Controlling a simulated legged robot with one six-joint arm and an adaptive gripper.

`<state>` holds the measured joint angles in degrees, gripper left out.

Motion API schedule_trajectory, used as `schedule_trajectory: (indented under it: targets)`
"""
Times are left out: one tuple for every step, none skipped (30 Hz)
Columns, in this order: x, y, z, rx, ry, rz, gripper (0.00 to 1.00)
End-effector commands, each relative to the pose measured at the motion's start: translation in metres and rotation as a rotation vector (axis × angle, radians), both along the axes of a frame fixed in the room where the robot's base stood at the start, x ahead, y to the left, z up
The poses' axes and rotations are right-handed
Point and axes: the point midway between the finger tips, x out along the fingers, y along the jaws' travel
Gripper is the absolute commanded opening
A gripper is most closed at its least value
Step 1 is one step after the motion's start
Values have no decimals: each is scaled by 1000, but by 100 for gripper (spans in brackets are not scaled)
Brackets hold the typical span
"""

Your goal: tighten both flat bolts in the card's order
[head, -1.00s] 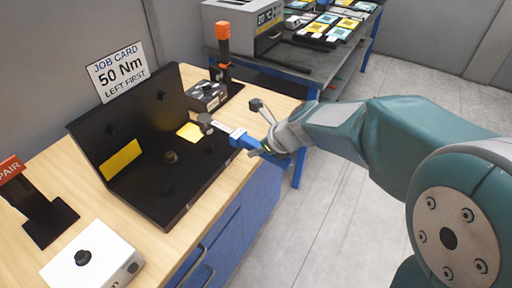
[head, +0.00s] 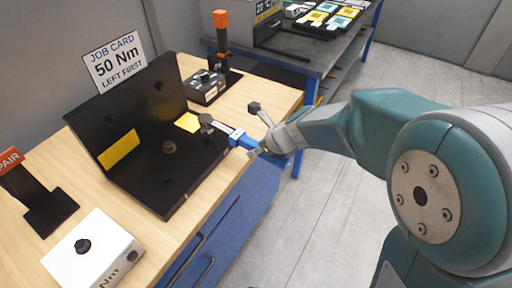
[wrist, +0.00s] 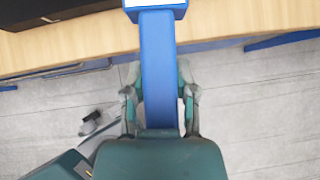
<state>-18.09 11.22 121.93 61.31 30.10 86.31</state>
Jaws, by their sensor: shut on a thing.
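My gripper (head: 266,148) is shut on the blue handle of a torque wrench (head: 242,139). The blue handle also runs between my fingers in the wrist view (wrist: 157,75). The wrench's dark round head (head: 206,122) is over the right part of the black fixture's flat base (head: 190,185). I cannot tell whether it touches a bolt. The job card (head: 115,60) reads 50 Nm, left first.
The fixture's upright panel (head: 125,115) bears a yellow label (head: 118,149) and dark knobs. A white box (head: 92,250) with a black knob and a black stand (head: 48,210) are at front left. An orange-topped post (head: 221,40) stands behind. Open floor lies right of the bench.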

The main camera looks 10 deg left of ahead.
Motion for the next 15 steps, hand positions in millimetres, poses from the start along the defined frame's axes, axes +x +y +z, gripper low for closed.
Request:
schedule_trajectory:
  targets:
    - [1, 1, 2, 2, -4, -1, 0]
    - [1, 1, 1, 2, -4, -1, 0]
    - [1, 1, 1, 3, -3, 0, 0]
    - [1, 2, 0, 3, -3, 0, 0]
    - [1, 2, 0, 3, -3, 0, 0]
    - [1, 2, -1, 3, -3, 0, 0]
    - [1, 2, -2, 3, -3, 0, 0]
    - [1, 2, -2, 3, -3, -1, 0]
    - [1, 2, -3, 4, -2, 0, 0]
    - [1, 2, -4, 4, -2, 0, 0]
    - [1, 2, -4, 4, -3, 1, 0]
    - [1, 2, -5, 4, -3, 1, 0]
    - [1, 2, -6, 4, -3, 1, 0]
    - [1, 2, -6, 4, -3, 1, 0]
    - [1, 2, -7, 5, -3, 0, 0]
